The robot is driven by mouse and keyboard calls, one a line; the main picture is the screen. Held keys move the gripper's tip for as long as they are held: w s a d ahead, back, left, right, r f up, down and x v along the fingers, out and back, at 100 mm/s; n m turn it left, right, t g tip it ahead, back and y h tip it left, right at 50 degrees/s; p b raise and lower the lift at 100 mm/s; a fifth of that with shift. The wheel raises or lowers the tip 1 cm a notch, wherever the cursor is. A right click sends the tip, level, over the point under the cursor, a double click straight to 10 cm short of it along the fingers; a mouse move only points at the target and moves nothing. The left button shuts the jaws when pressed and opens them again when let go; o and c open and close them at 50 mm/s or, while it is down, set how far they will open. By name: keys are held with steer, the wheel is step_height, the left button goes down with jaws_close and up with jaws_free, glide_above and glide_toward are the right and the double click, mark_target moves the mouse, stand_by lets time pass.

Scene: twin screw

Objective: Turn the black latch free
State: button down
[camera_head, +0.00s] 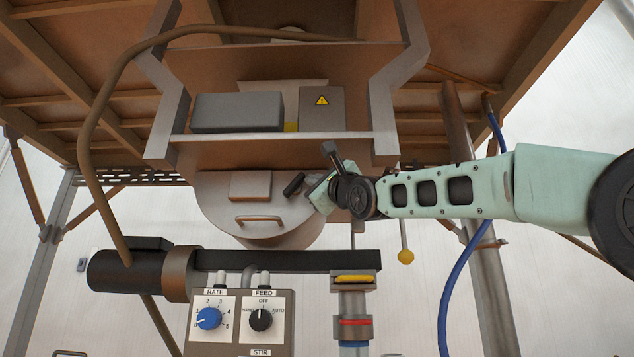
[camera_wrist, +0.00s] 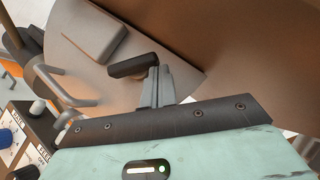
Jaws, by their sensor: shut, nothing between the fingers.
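The black latch (camera_head: 293,184) is a short dark bar on the round metal lid (camera_head: 225,205) at the right of its face. In the wrist view the latch (camera_wrist: 133,66) lies slightly tilted, just beyond my fingertips. My gripper (camera_head: 309,190) comes in from the right, with its tips beside the right end of the latch. In the wrist view the grey fingers of my gripper (camera_wrist: 156,72) are together and reach the latch's right end. I cannot tell whether they touch it. The latch's mounting is partly hidden by the fingers.
A bar handle (camera_head: 260,219) sticks out from the lid, below a raised block (camera_head: 250,185). A control box (camera_head: 240,318) with blue and black knobs stands below, under a black horizontal beam (camera_head: 290,260). A yellow-tipped rod (camera_head: 405,256) hangs under my arm.

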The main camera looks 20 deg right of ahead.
steer(key=shift+w+a+r+p, duration=0.1)
steer(key=shift+a+r+p, duration=0.1)
steer(key=shift+r+p, duration=0.5)
steer(key=shift+a+r, duration=0.15)
steer(key=shift+r, duration=0.2)
stand_by(0.4)
steer(key=b+v, duration=0.6)
steer(key=v, duration=1.1)
steer(key=shift+f, duration=0.15)
